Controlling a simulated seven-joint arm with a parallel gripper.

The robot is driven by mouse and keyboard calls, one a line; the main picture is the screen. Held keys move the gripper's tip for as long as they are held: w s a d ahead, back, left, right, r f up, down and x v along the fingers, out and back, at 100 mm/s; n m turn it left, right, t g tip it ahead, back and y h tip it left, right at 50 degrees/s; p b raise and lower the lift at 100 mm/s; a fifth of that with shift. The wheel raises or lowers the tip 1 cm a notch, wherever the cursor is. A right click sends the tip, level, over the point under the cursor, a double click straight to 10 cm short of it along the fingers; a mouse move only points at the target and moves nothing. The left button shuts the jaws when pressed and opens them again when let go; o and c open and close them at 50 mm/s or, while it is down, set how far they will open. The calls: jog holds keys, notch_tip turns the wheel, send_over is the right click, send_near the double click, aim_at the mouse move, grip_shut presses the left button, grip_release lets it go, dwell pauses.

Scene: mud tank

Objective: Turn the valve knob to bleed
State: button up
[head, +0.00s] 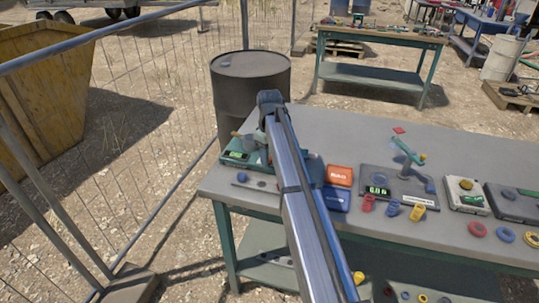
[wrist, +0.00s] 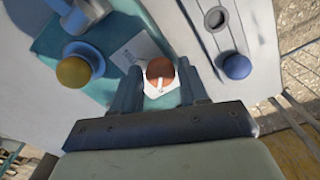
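The valve knob (wrist: 160,69) is a round red-brown knob with a white pointer mark, on a white plate (wrist: 152,92), in the wrist view. It shows between the fingertips of my gripper (wrist: 160,80). The two fingers are apart, with a small gap visible toward the knob; I cannot tell whether they touch it or how far below them it lies. The plate's markings are too small to read.
A yellow knob (wrist: 73,71) and a blue knob (wrist: 237,67) flank the fingers in the wrist view. On the grey table (head: 450,150) are an orange box (head: 339,175), a blue box (head: 335,200) and a scale (head: 385,187). A dark barrel (head: 250,95) stands behind; a wire fence is left.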

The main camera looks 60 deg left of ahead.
aim_at(270, 158)
jog(key=shift+o, duration=1.3)
notch_tip(270, 158, up, 14)
jog(key=shift+f, duration=0.1)
